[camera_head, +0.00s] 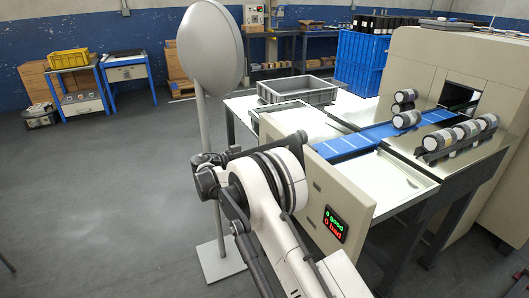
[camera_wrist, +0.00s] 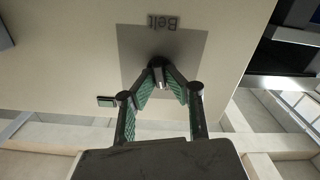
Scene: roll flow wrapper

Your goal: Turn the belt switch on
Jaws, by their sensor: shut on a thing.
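In the wrist view the belt switch (camera_wrist: 158,71) is a dark round knob with a lighter bar on a grey plate (camera_wrist: 190,50). The word "Belt" reads upside down on the plate beyond the knob. My gripper (camera_wrist: 161,79) has its two green-padded fingers closed in on the knob, which sits between the tips. The fingertips partly cover the knob, so its exact setting is hard to tell. In the head view my arm reaches to the machine's side panel (camera_head: 357,193), and the gripper and switch are hidden there.
A small dark fitting (camera_wrist: 106,101) is on the panel left of the knob. The side panel's display (camera_head: 333,223) reads "0 good" and "0 bad". A blue belt (camera_head: 345,146), a grey crate (camera_head: 297,90) and several rolls (camera_head: 461,132) are on the machine. Open floor lies left.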

